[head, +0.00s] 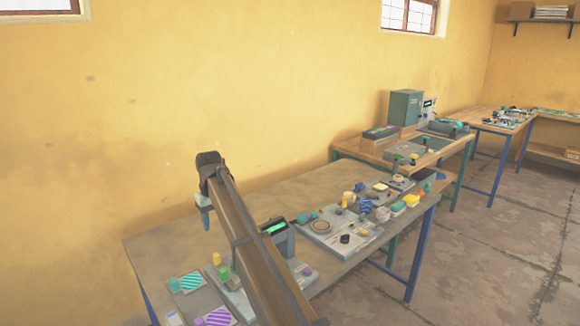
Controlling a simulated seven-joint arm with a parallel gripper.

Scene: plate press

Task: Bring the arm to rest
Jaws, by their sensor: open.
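My arm reaches up from the bottom of the head view, over the near table (165,245). My gripper (205,217) hangs at the far end of the arm, above the back left part of that table and apart from its top. It is small in the picture, open, and nothing shows in it. A grey device with a green display (274,227) stands just right of the arm. The arm hides part of the base and bench behind it.
A teal striped plate (187,283) and a purple striped plate (216,317) lie at the front left. A grey board (335,243) with small parts lies right of the device. More benches stand farther right. The table's back left is clear.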

